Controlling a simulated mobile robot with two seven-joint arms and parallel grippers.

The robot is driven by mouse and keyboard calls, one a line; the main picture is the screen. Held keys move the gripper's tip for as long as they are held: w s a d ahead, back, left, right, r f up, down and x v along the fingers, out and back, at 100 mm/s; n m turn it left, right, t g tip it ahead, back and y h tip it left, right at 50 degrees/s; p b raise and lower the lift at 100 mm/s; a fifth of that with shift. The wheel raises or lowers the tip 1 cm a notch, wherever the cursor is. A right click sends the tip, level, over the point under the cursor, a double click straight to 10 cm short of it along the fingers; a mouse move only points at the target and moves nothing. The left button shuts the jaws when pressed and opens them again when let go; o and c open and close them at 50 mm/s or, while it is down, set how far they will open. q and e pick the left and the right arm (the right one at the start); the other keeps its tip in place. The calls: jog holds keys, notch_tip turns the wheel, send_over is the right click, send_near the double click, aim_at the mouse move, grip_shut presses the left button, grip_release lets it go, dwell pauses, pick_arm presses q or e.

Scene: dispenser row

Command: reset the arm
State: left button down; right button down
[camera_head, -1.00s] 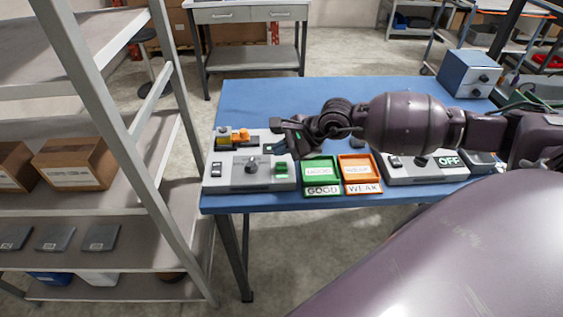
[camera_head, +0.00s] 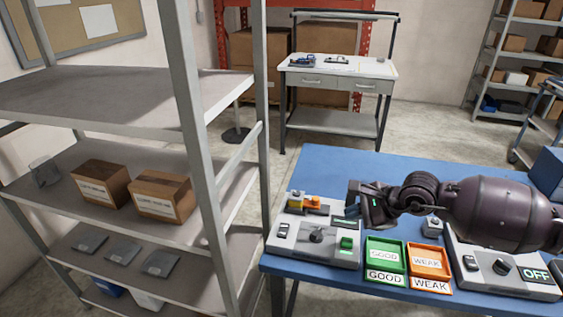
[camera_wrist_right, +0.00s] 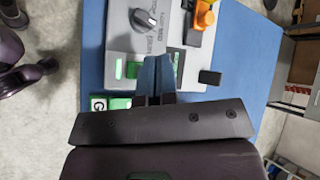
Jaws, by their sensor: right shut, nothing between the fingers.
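My right arm comes in from the right over the blue table (camera_head: 320,165). My right gripper (camera_head: 353,203) is shut and empty above the right end of a grey tester box (camera_head: 330,253). The box has a round knob, a green button (camera_head: 346,243) and orange and yellow parts (camera_head: 305,203) behind it. In the right wrist view the shut blue-grey fingers (camera_wrist_right: 158,76) show over the same box (camera_wrist_right: 125,20), close to its green part. Whether they touch it I cannot tell. My left gripper does not show clearly in any view.
A green GOOD tray (camera_head: 385,277) and an orange WEAK tray (camera_head: 432,285) lie below my arm. A second grey box with an OFF display (camera_head: 536,274) stands to the right. A grey shelf rack (camera_head: 190,100) with cartons stands close to the table's left.

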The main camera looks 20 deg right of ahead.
jog(key=s+a+r+m+t+y, duration=0.4)
jog(key=a+r+m+t+y, duration=0.3)
jog(key=a+m, duration=0.5)
jog(key=s+d+f+m+h, duration=0.35)
jog(key=m+h, duration=0.25)
jog(key=m, duration=0.5)
jog(key=s+d+f+m+h, duration=0.2)
jog(key=d+m+h, duration=0.35)
jog(key=m, duration=0.55)
jog(key=s+d+f+m+h, duration=0.25)
jog(key=m+h, duration=0.35)
jog(key=m, duration=0.5)
jog(key=s+a+f+m+g+y, duration=0.2)
jog(key=s+f+m+g, duration=0.25)
jog(key=s, duration=0.25)
jog(key=s+a+f+m+g+y, duration=0.2)
jog(key=s+f+m+g, duration=0.1)
jog(key=s+f+g, duration=0.4)
jog(key=w+f+t, duration=0.6)
jog(key=f+t, duration=0.2)
jog(key=t, duration=0.1)
jog(key=shift+w, duration=0.4)
